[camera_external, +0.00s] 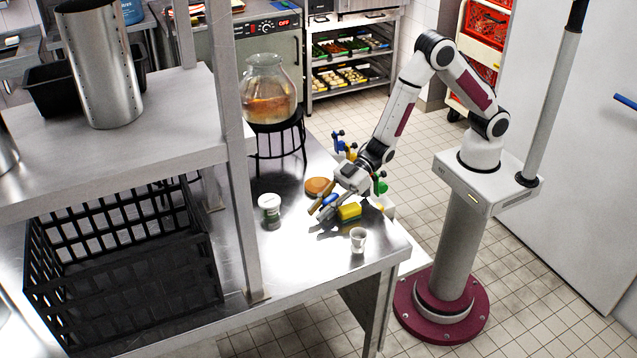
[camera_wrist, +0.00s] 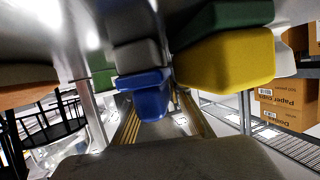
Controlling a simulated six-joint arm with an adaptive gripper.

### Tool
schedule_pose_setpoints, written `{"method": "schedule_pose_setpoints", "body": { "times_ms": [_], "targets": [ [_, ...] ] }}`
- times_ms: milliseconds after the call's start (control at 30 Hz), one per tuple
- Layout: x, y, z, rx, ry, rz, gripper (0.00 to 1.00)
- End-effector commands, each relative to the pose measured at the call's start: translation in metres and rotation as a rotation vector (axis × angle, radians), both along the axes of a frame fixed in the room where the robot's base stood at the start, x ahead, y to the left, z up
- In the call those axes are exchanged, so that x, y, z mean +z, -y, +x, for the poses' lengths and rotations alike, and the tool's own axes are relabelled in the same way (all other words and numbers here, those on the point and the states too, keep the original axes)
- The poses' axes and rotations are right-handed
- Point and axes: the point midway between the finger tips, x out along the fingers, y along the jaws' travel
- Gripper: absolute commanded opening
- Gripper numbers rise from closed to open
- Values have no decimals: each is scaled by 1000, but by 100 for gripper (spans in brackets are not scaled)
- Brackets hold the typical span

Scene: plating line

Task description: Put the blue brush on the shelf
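The blue brush (camera_external: 328,200) is on the steel counter (camera_external: 305,245), close under my gripper (camera_external: 326,208) in the external view. In the wrist view the blue brush (camera_wrist: 145,92) shows at the centre, against a grey block. A dark grey part of my gripper fills the bottom edge there. A gap shows between that part and the blue, but the fingertips' contact with the brush is hidden. The yellow-and-green sponge (camera_external: 349,212) lies just right of the gripper; it also shows large in the wrist view (camera_wrist: 225,60). The steel shelf (camera_external: 120,150) stands above the counter at left.
A white jar (camera_external: 269,205), a brown round item (camera_external: 317,186) and a clear glass (camera_external: 358,240) stand near the gripper. A glass jug (camera_external: 267,90) sits on a black stand behind. A shelf post (camera_external: 238,180) and a black crate (camera_external: 125,285) are at left. The shelf holds a steel cylinder (camera_external: 100,65).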

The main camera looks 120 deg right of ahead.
Motion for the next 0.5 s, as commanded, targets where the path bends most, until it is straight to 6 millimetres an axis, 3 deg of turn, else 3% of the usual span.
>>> {"method": "schedule_pose_setpoints", "body": {
  "times_ms": [500],
  "targets": [
    [2, 0, 0, 0, 0, 0, 34]
  ]
}}
